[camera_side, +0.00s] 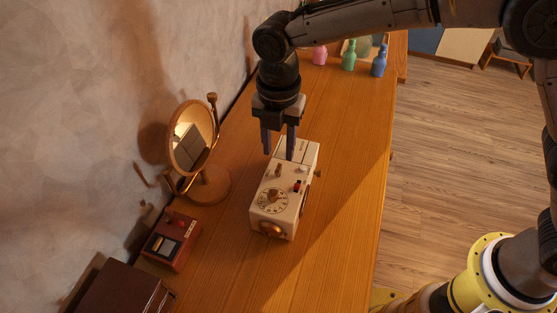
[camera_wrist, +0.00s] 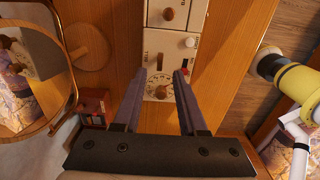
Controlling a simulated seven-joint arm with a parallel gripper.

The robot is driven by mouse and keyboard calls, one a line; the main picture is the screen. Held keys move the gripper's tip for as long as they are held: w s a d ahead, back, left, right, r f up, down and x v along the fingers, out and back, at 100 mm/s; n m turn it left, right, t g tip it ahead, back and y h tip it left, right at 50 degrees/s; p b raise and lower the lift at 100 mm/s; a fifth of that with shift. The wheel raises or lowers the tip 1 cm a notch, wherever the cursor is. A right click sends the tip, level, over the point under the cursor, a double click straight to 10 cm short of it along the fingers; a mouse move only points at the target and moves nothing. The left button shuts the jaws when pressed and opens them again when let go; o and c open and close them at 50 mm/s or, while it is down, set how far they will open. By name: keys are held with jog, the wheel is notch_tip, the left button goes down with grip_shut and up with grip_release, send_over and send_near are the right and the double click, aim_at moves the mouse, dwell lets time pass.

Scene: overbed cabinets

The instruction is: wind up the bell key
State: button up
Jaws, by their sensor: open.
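A cream box (camera_side: 265,222) with several controls stands on the wooden table. A round dial (camera_side: 273,200) with a brown centre piece is on its sloped top and also shows in the wrist view (camera_wrist: 160,91). A small brown lever (camera_side: 278,171), a red switch (camera_side: 297,186), a white button (camera_side: 304,168) and a brown side knob (camera_side: 318,173) are on it. A brass round piece (camera_side: 273,229) is on its front.
A round mirror (camera_side: 190,138) on a wooden stand is left of the box. A red meter box (camera_side: 172,239) and a dark brown case (camera_side: 125,292) are front left. Pink, green and blue bottles (camera_side: 349,55) stand far back. Table right of the box is clear.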

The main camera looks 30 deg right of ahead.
aim_at(278, 167)
jog(key=shift+f, duration=2.55)
grip_shut()
